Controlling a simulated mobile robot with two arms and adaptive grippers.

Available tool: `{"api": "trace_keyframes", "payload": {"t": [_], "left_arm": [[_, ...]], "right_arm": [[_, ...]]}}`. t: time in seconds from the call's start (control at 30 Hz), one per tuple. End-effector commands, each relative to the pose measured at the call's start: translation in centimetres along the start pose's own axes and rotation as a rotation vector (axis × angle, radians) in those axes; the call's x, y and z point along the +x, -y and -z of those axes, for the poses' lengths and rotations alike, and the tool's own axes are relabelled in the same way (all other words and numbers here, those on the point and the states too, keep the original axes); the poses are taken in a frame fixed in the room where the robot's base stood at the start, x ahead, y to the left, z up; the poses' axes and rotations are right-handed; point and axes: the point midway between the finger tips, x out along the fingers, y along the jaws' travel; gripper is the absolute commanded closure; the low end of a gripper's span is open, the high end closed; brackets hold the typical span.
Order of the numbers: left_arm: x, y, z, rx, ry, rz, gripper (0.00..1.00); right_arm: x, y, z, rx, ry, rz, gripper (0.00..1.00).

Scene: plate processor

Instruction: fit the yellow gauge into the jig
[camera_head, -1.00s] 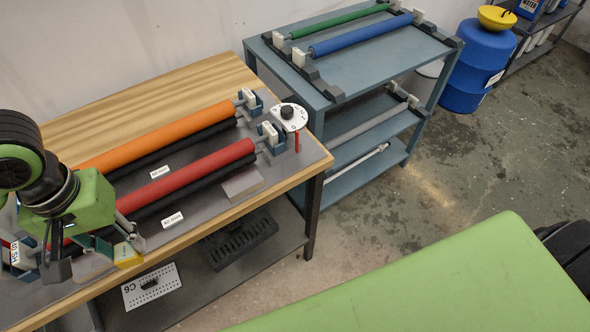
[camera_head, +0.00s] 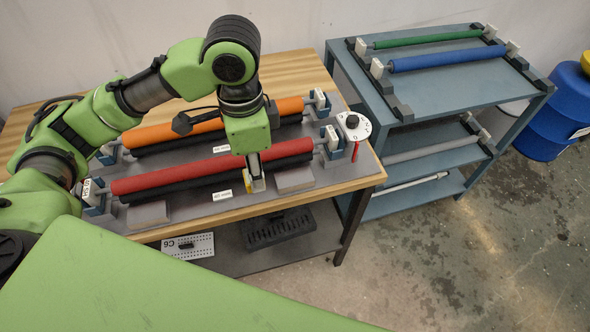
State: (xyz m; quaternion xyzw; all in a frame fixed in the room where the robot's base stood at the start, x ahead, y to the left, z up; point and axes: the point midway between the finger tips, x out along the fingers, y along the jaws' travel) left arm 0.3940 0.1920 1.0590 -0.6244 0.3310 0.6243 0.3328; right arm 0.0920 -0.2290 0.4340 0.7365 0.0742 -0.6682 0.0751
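My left arm comes in from the left and reaches over the bench. Its gripper (camera_head: 256,178) points down at the front edge of the red roller, right of its middle. A small pale yellow piece, seemingly the yellow gauge (camera_head: 254,163), shows between the fingers, which look closed on it; the fingers hide most of it. I cannot tell whether it touches the roller or the bench plate. The red roller (camera_head: 190,175) and orange roller (camera_head: 165,132) lie in end holders on the grey plate. No part is clearly recognisable as the jig. My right gripper is not in view.
Flat grey blocks (camera_head: 293,180) and (camera_head: 147,215) lie along the bench front. A blue-grey rack (camera_head: 430,85) with green and blue rollers stands to the right.

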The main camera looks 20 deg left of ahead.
Motion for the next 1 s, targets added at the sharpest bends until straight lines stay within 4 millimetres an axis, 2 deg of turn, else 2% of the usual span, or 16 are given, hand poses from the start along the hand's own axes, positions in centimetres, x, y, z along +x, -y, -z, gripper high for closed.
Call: {"api": "trace_keyframes", "payload": {"t": [0.37, 0.53, 0.7, 0.9, 1.0], "left_arm": [[3.3, 4.8, 6.4, 0.0, 0.001, -0.002, 0.94], [6.5, 6.4, 8.6, -0.001, 0.003, -0.003, 0.94], [8.5, 7.4, 9.8, 0.0, 0.001, -0.001, 0.94], [9.7, 8.0, 10.6, 0.0, 0.001, 0.0, 0.94], [11.1, 7.9, 10.4, 0.001, 0.004, -0.001, 0.94]], "right_arm": [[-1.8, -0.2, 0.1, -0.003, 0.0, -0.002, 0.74], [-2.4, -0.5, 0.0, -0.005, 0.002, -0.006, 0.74], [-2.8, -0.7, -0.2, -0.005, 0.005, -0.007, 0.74], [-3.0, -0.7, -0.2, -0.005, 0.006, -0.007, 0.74], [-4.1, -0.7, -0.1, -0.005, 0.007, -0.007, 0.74]]}}
